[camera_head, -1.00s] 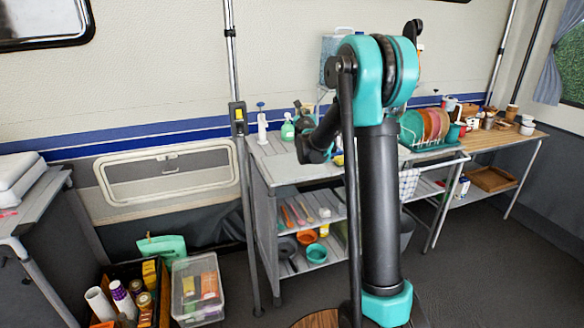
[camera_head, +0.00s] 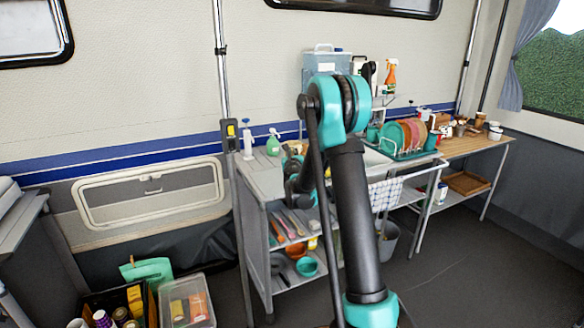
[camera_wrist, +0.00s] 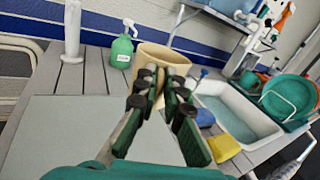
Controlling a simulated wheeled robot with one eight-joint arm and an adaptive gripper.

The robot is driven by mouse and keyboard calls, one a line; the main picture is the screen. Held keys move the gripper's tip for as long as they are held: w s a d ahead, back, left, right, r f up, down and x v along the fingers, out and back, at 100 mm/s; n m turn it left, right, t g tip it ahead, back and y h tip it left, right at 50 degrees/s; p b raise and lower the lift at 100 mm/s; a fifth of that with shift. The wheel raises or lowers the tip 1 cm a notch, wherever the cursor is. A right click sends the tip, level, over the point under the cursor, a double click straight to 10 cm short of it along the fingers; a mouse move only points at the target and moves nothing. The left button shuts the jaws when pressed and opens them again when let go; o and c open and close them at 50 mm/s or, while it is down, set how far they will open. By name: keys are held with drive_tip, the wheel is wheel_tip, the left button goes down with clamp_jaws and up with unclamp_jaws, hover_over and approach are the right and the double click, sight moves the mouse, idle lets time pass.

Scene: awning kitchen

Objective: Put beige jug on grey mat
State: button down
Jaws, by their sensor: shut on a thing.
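The beige jug (camera_wrist: 168,59) is in the wrist view, just beyond my gripper (camera_wrist: 163,80), whose dark green fingers are shut on its near side. The jug is over the slatted grey table, close to the green spray bottle; whether its base touches anything is hidden by the fingers. A flat, plain grey mat (camera_wrist: 70,125) lies on the slats in front of the jug, partly covered by my gripper. In the head view my arm hides most of the gripper and I cannot make out the jug clearly.
A green spray bottle (camera_wrist: 122,47) and a white dispenser (camera_wrist: 72,32) stand at the back. A dish rack (camera_head: 408,140) stands farther right.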

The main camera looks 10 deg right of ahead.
drive_tip(key=shift+f, duration=3.2)
drive_tip(key=shift+f, duration=0.1)
drive_tip(key=c, duration=1.6)
unclamp_jaws()
drive_tip(key=shift+c, duration=0.2)
